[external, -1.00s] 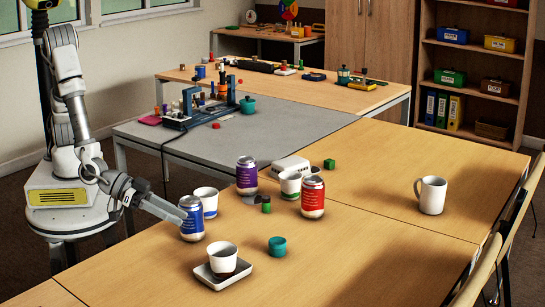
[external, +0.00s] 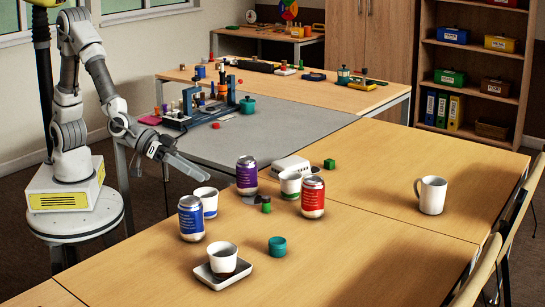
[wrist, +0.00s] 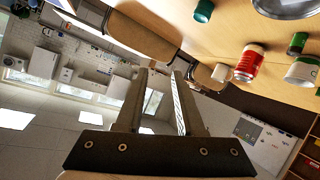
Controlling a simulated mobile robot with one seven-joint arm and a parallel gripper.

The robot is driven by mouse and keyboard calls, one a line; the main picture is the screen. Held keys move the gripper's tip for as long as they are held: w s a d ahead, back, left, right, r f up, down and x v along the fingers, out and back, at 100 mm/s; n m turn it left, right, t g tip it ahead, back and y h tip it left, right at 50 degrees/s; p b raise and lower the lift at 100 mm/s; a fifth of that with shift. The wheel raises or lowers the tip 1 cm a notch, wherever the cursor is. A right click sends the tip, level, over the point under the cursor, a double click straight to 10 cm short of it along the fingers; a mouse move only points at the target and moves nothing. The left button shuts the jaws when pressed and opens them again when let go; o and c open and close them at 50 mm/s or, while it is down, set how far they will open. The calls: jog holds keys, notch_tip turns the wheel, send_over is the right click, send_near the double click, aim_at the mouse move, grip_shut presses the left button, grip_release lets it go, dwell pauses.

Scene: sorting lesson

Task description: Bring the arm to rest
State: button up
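My gripper (external: 204,172) is raised above the table near its left edge, just above the white cup with a blue band (external: 207,199). The wrist view shows its two fingers (wrist: 162,78) apart, with nothing between them. The blue can (external: 191,219) stands upright on the table in front of that cup, apart from the gripper. My arm is bent, with its upper part raised over its base.
Purple can (external: 246,174), red can (external: 313,198), green-banded cup (external: 290,184) and teal cup (external: 277,247) stand on the wooden table. A white cup (external: 222,257) sits on a small tray (external: 204,273). A mug (external: 431,196) stands right, with clear table around it.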

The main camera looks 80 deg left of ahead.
jog(key=w+a+r+b, duration=0.1)
jog(key=a+r, duration=1)
jog(key=a, duration=0.5)
jog(key=s+a+f+n+g+y+p, duration=0.1)
jog(key=s+a+f+g+y+p, duration=0.15)
jog(key=s+a, duration=0.75)
jog(key=s+a+f+n+g+y+p, duration=0.1)
jog(key=s+a+g+y, duration=0.3)
jog(key=s+a, duration=0.6)
notch_tip(320, 180, up, 14)
jog(key=w+p, duration=0.1)
jog(key=p, duration=1.2)
jog(key=shift+a+m+p, duration=0.25)
jog(key=shift+m+p, duration=0.05)
